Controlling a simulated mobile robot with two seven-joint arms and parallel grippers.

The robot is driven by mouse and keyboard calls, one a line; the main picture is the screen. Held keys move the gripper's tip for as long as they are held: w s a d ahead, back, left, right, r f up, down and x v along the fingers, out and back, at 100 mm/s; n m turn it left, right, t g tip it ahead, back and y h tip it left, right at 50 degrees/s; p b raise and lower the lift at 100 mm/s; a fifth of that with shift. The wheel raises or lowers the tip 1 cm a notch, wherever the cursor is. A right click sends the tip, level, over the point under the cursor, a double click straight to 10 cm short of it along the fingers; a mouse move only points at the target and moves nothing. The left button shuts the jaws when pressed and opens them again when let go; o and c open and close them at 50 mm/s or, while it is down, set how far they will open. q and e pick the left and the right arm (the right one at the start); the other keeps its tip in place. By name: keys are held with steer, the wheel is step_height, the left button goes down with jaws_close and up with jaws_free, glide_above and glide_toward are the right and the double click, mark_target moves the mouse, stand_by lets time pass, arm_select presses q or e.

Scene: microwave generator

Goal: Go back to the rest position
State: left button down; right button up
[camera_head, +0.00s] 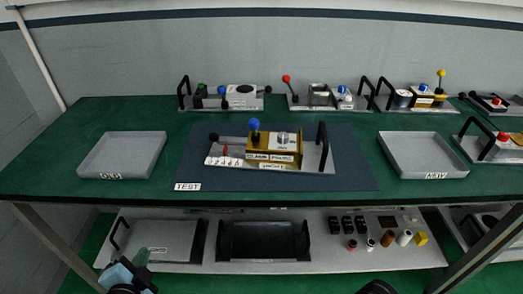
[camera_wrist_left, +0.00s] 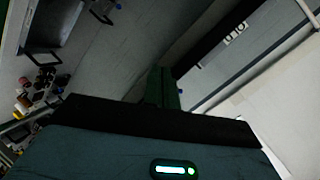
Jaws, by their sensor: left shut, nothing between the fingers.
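My left gripper (camera_head: 141,257) is low at the bottom left of the head view, in front of the lower shelf and below the table's front edge. Its green fingers are together in the left wrist view (camera_wrist_left: 163,88), with nothing between them. It is apart from the table and everything on it. My right gripper cannot be made out; only a small dark shape shows at the bottom edge of the head view.
The green table (camera_head: 60,180) bears a TEST mat (camera_head: 355,180) with a yellow-and-grey device (camera_head: 270,147). Empty trays stand left (camera_head: 122,155) and right (camera_head: 424,155). Several devices line the back. The lower shelf (camera_head: 330,255) holds bins and small parts.

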arm_select(q)
steer(key=s+d+f+n+g+h, duration=0.1)
steer(key=s+d+f+n+g, duration=0.2)
steer(key=s, duration=0.7)
steer(key=s+f+n+g, duration=0.3)
steer(key=s+g, duration=0.3)
steer(key=s, duration=0.4)
steer(key=s+d+f+n+g+h, duration=0.1)
steer(key=s+d+f+n+g, duration=0.2)
steer(key=s, duration=0.6)
arm_select(e)
steer(key=s+d+m+h, duration=0.1)
steer(key=s+d+h, duration=0.1)
steer(key=s+d, duration=0.5)
steer(key=s+d+h, duration=0.2)
steer(key=s+d, duration=0.2)
steer(key=s, duration=0.7)
arm_select(q)
steer(key=w+d+f+t+h+p, duration=0.1)
steer(key=w+f+t, duration=0.6)
steer(key=shift+w+d+f+h+p, duration=0.15)
steer(key=shift+f+h+p, duration=0.15)
steer(key=shift+p, duration=0.1)
arm_select(e)
steer(key=w+a+f+t+y, duration=0.2)
steer(key=w+a+f+t, duration=0.1)
steer(key=w+f+t, duration=0.4)
steer(key=shift+w+a+f+t, duration=0.25)
steer(key=shift+w+f+t, duration=0.05)
steer(key=shift+w+t, duration=0.3)
